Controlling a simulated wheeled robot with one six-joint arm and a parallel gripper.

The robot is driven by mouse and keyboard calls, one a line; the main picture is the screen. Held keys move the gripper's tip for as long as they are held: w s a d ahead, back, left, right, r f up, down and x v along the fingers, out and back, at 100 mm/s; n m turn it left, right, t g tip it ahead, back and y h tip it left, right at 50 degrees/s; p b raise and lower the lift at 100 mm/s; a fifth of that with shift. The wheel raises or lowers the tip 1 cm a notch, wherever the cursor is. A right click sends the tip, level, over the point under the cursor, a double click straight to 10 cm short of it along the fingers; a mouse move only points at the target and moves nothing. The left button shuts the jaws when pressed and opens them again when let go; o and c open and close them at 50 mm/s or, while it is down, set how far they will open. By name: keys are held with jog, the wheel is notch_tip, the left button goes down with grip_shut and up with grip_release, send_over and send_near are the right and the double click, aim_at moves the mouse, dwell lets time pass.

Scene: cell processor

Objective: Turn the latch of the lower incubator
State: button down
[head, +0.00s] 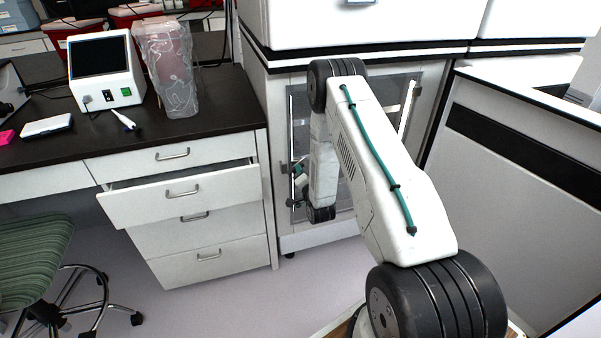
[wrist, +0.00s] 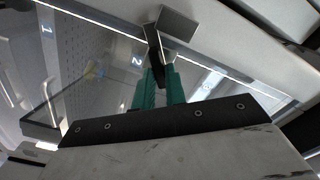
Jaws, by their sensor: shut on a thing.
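The lower incubator (head: 367,225) stands under a white upper unit, its glass door (head: 298,99) partly hidden by my arm. In the wrist view the glass door (wrist: 95,50) fills much of the picture, with the numbers 1 and 2 showing. The latch (wrist: 178,23) is a grey metal block with a dark lever, at the door's edge. My gripper (wrist: 159,76) has teal fingers shut on the latch's dark lever. In the head view my gripper (head: 299,176) is small, at the left edge of the door, and the latch is too small to tell.
A drawer cabinet stands left of the incubator, with one drawer (head: 180,194) pulled out partway. A dark bench top (head: 215,110) holds a white device (head: 107,75) and a bagged container (head: 170,65). A green chair (head: 40,255) is at lower left. A white cabinet (head: 520,190) bounds the right.

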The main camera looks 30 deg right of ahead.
jog(key=m, duration=0.7)
jog(key=shift+f, duration=0.15)
dwell(0.4)
jog(key=c, duration=1.4)
grip_release()
jog(key=shift+d, duration=0.1)
jog(key=shift+c, duration=0.2)
jog(key=shift+s, duration=0.1)
jog(key=v, duration=0.7)
jog(key=shift+s, duration=0.35)
